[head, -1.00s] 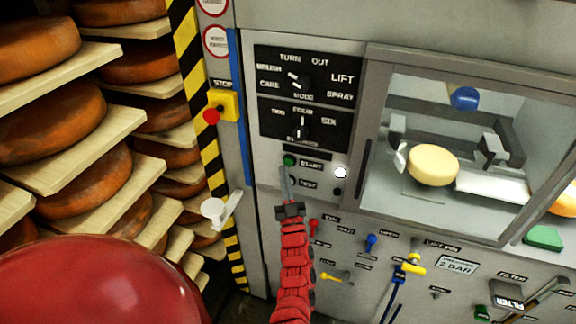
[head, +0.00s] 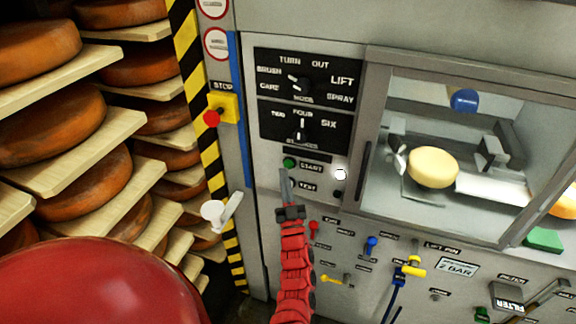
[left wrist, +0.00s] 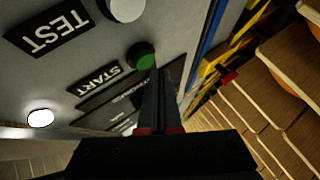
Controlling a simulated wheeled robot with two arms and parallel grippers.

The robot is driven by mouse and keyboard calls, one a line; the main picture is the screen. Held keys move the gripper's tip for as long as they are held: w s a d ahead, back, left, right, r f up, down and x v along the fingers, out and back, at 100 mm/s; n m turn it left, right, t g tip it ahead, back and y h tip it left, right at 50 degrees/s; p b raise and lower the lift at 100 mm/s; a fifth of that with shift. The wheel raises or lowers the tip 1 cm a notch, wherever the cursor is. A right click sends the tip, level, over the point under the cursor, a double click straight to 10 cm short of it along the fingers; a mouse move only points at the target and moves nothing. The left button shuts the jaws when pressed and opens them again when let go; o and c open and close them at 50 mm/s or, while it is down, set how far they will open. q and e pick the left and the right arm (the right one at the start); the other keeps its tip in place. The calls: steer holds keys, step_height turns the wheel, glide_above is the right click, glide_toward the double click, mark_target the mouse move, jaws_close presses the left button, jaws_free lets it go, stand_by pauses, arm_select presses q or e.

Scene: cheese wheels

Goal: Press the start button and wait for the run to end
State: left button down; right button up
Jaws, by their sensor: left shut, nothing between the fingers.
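The green start button (head: 289,162) sits on the grey machine panel beside the START label, above the TEST label. It also shows in the left wrist view (left wrist: 141,55). My left gripper (head: 284,173) is shut and empty. Its fingertips (left wrist: 152,72) are right by the lower edge of the button; I cannot tell whether they touch it. A white lamp (head: 340,174) to the right of START is lit. My right gripper is out of view.
Two dial knobs (head: 301,84) are on black plates above START. A red stop button (head: 211,118) on a yellow box is to the left. Several small valves, such as a blue one (head: 371,244), sit below. Racks of orange cheese wheels (head: 50,125) fill the left side.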

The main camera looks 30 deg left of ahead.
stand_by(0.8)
arm_select(q)
steer(key=shift+w+a+b, duration=0.1)
steer(key=shift+w+b, duration=0.3)
steer(key=shift+b, duration=0.3)
